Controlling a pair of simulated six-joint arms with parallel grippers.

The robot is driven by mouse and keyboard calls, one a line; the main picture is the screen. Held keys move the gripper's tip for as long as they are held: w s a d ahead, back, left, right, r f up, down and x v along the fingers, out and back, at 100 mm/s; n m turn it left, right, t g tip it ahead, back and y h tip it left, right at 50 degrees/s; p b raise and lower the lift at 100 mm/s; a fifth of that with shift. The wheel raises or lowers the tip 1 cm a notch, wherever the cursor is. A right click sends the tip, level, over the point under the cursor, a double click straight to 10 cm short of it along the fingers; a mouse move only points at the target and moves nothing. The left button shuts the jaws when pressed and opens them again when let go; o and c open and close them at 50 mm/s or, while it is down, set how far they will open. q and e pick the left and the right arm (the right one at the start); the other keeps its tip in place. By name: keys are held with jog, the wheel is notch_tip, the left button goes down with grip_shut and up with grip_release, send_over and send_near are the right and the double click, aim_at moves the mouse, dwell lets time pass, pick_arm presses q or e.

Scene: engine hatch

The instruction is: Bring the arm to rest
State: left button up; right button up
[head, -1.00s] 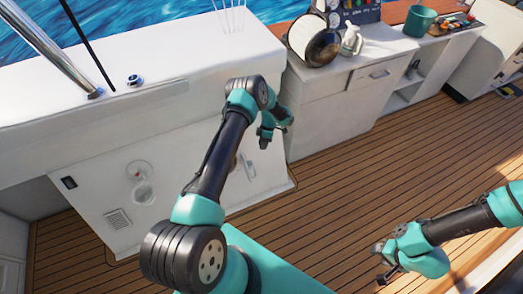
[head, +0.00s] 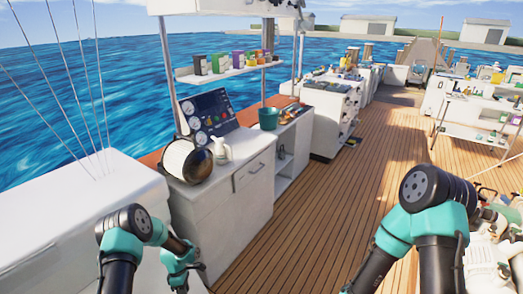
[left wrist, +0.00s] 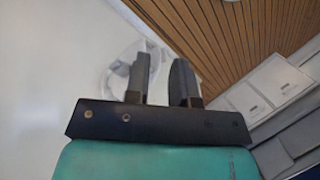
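My left arm comes in at the lower left of the head view, elbow raised and bent. Its gripper (head: 203,268) hangs low beside the white counter, small in that view. In the left wrist view its two dark fingers (left wrist: 161,82) stand apart with nothing between them. Behind them is a pale round fitting (left wrist: 118,75) on a white surface, partly hidden by the fingers and not touched as far as I can tell. My right arm bends at its elbow at the lower right of the head view. Its forearm points down-left, and its fingers cannot be made out at the bottom edge.
A shelf (head: 225,72) above holds several containers. Wooden deck (head: 320,205) lies open between my arms. Cluttered white units (head: 480,115) stand at the right.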

pick_arm(q)
jog(key=s+d+r+m+t, duration=0.1)
jog(key=s+d+r+m, duration=0.2)
jog(key=s+m, duration=0.3)
jog(key=s+d+r+m+t+h, duration=0.1)
jog(key=s+d+r+m, duration=0.3)
jog(key=s, duration=0.4)
jog(key=s+d+r+m+t, duration=0.2)
jog(key=s+d+r+m, duration=0.2)
jog(key=s+r+m, duration=0.2)
jog(key=shift+s+r+m+t+h, duration=0.2)
jog(key=shift+s+m+t+h, duration=0.2)
jog(key=shift+s+m, duration=0.55)
jog(key=shift+s, duration=0.15)
